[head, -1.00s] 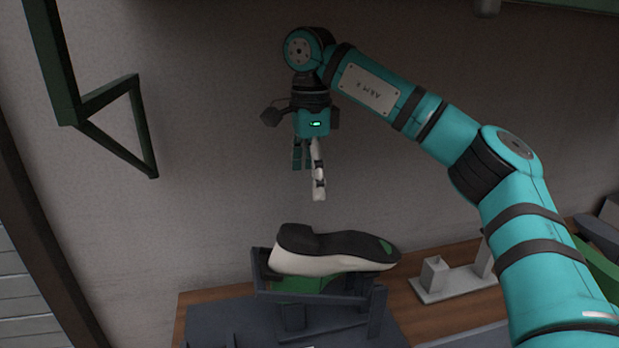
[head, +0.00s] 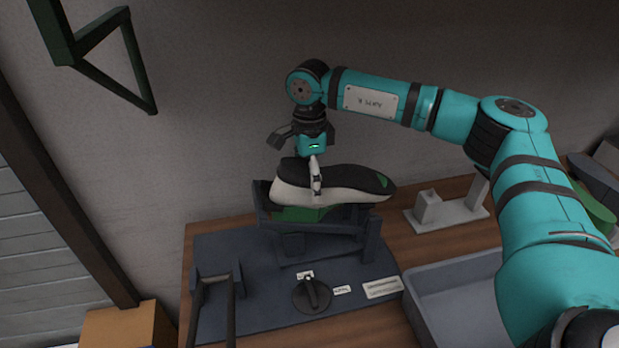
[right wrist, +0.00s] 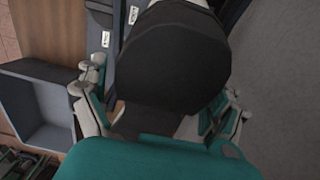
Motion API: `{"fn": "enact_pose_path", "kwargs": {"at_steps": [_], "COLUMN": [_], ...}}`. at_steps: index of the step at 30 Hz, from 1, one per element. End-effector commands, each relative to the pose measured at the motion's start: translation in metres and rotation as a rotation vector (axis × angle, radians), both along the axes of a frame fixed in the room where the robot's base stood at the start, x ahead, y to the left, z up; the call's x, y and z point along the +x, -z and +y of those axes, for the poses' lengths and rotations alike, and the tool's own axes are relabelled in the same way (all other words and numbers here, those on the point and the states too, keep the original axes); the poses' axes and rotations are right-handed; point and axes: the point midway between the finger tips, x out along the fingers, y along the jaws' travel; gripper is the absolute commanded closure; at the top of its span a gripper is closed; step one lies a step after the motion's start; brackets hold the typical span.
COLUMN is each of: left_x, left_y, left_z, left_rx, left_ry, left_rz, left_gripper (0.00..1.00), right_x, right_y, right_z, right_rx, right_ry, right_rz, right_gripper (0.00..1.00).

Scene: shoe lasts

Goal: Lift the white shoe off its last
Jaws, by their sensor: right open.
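The white shoe (head: 345,194) lies sole up on a green last (head: 300,214), held on a dark stand (head: 366,232). Its sides are white and its sole is black with a green patch at the right end. My right gripper (head: 314,178) points down over the shoe, left of its middle. One pale finger is in front of the shoe's near side; the other is hidden behind it. In the right wrist view the black sole of the shoe (right wrist: 172,60) lies between the two spread fingers of the right gripper (right wrist: 162,95). My left gripper is not in view.
A grey tray (head: 457,279) stands at the right front of the wooden table. A white stand (head: 445,211) is right of the shoe. A round dark knob (head: 312,295) sits on the dark mat (head: 230,250). A green wall bracket (head: 138,60) hangs at upper left.

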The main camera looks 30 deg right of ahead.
Motion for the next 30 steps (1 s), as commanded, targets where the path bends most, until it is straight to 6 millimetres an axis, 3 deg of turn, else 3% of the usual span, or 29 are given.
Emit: {"fn": "enact_pose_path", "kwargs": {"at_steps": [13,30], "left_x": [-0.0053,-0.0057], "left_y": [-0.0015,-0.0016], "left_z": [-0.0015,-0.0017], "left_rx": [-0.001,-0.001], "left_ry": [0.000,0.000], "left_rz": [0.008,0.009], "left_gripper": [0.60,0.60], "right_x": [-0.0002,0.0000], "right_y": [0.0102,0.0095], "right_z": [0.0000,-0.0001], "right_rx": [0.001,0.001], "right_ry": [0.000,0.000], "right_rz": [0.000,-0.001], "right_gripper": [0.05,0.80]}}
